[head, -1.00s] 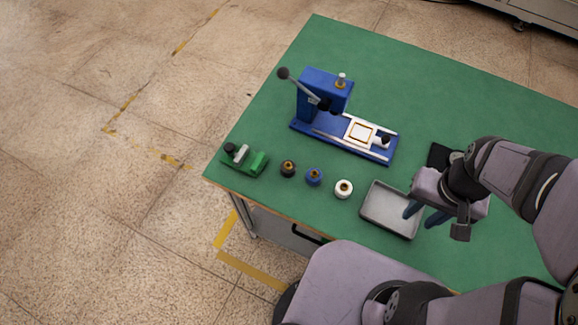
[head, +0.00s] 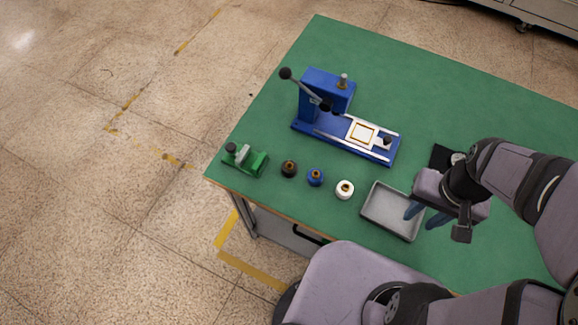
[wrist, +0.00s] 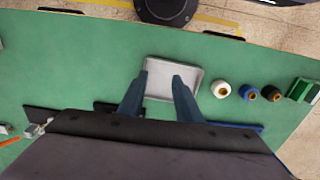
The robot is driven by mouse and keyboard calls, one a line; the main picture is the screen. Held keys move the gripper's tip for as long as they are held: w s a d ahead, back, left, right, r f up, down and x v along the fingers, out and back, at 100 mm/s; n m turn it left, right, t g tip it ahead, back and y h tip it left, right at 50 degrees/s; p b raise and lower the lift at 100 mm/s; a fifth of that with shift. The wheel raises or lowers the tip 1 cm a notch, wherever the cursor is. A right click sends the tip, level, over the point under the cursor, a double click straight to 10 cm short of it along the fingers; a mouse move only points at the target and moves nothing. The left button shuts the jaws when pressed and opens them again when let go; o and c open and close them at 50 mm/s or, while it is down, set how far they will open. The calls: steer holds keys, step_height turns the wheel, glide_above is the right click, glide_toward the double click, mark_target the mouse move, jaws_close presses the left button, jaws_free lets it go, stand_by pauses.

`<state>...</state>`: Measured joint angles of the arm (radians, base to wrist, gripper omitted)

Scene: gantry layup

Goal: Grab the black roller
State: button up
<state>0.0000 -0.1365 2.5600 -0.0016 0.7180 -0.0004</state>
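The black roller (head: 289,168) is a small dark cylinder with a gold-coloured top. It stands near the table's front edge, at the left end of a row with a blue roller (head: 316,177) and a white roller (head: 345,189). In the wrist view the black roller (wrist: 271,94) is at the right, past the white and blue ones. My gripper (head: 419,221) is well to the right of it, over the right side of a grey tray. In the wrist view my gripper (wrist: 160,76) has its two fingers apart, with only the tray behind them.
The grey tray (head: 372,215) is empty. A green fixture (head: 258,164) stands left of the black roller. A blue lever press (head: 320,92) stands behind the row. A black flat piece (head: 439,157) lies behind my gripper. The green table (head: 450,95) is bare at the back right.

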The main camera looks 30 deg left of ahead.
steer(key=o, duration=0.3)
